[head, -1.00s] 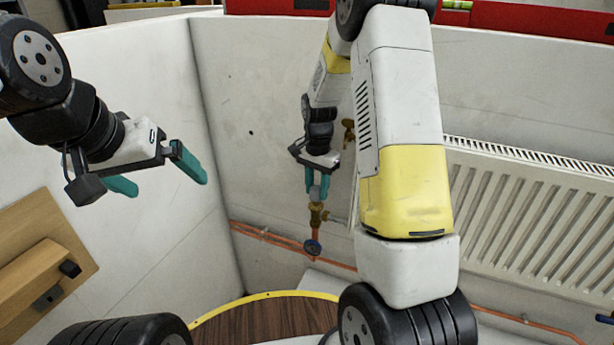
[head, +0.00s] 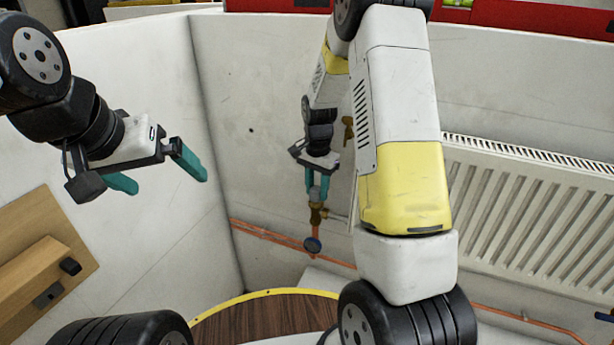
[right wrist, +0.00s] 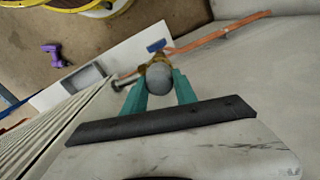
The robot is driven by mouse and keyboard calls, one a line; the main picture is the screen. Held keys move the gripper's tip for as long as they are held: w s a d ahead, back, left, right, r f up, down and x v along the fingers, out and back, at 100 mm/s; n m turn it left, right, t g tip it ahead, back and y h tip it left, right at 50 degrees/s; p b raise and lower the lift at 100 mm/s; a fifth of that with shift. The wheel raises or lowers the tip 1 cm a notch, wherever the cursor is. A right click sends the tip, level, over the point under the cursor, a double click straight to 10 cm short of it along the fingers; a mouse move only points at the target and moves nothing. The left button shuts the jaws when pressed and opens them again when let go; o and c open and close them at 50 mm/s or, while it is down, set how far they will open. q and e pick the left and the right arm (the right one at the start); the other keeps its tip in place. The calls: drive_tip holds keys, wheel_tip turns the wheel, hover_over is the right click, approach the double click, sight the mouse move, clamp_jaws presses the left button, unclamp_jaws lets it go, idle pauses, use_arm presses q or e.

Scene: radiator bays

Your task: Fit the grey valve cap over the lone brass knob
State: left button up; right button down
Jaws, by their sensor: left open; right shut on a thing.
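The grey valve cap (right wrist: 160,78) is a rounded piece held between the teal fingers of my right gripper (head: 318,190). In the right wrist view my right gripper (right wrist: 159,88) is shut on it from both sides. A brass valve (head: 318,212) on the copper pipe is directly below these fingers in the head view. Its brass also shows just beyond the cap in the right wrist view (right wrist: 158,58). The cap is in line with it; I cannot tell whether it is seated, and the knob's top is hidden. My left gripper (head: 156,174) is open and empty, far left.
A white radiator (head: 540,220) is on the right wall. Another brass fitting (head: 348,130) sits higher, beside my right arm. A wooden board (head: 45,250) is at left.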

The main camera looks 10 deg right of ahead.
drive_tip(key=shift+f, duration=0.9)
idle(0.8)
drive_tip(key=shift+c, duration=2.1)
unclamp_jaws()
drive_tip(key=shift+r, duration=0.1)
drive_tip(key=shift+r, duration=2.3)
